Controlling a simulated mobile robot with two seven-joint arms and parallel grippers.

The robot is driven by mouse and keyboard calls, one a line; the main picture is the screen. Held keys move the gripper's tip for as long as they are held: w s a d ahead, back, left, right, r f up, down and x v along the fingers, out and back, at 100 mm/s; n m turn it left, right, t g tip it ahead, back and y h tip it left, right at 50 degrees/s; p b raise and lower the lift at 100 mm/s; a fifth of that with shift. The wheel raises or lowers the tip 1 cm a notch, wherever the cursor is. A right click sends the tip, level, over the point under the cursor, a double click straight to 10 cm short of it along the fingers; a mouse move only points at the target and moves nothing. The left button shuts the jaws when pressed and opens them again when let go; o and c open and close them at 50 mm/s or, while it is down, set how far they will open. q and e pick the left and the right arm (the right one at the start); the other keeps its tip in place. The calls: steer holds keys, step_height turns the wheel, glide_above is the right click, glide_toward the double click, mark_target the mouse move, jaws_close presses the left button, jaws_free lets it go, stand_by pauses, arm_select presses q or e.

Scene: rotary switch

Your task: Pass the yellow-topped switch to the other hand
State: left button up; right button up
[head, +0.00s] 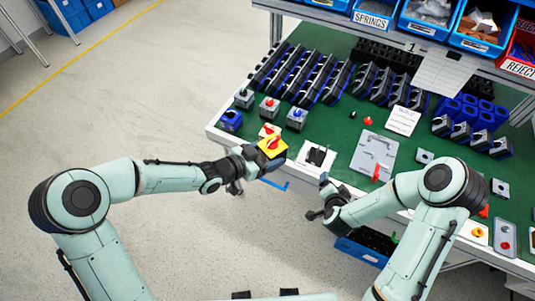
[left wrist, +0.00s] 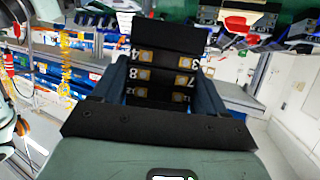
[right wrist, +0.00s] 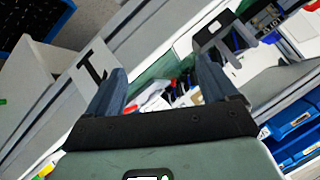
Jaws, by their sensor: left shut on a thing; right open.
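The yellow-topped switch (head: 272,147) has a red knob on its yellow face and is held off the table's left front edge in the head view. My left gripper (head: 262,158) is shut on it. In the left wrist view the switch's dark body (left wrist: 165,75), with numbered terminals, sits between the fingers. My right gripper (head: 326,197) is open and empty near the table's front edge, to the right of the switch and apart from it. In the right wrist view its two fingers (right wrist: 160,92) stand wide apart with nothing between them.
The green-topped table (head: 335,165) holds grey switches with coloured knobs (head: 269,105), racks of black parts (head: 300,75) and a grey plate (head: 373,154). A white card with a black mark (head: 318,157) lies near the front edge. A blue bin (head: 362,248) hangs below the edge.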

steer(key=s+a+f+n+g+y, duration=0.4)
steer(key=s+a+f+g+y, duration=0.15)
steer(key=s+a+f, duration=0.5)
steer(key=s+a+f+n+g, duration=0.1)
steer(key=s+f+g, duration=0.1)
steer(key=s, duration=0.4)
steer(key=s+a+f+n+g+y, duration=0.1)
steer(key=s+f+g, duration=0.2)
steer(key=s, duration=0.3)
steer(key=shift+s+f+n, duration=0.2)
steer(key=shift+f+n, duration=0.2)
steer(key=shift+g, duration=0.25)
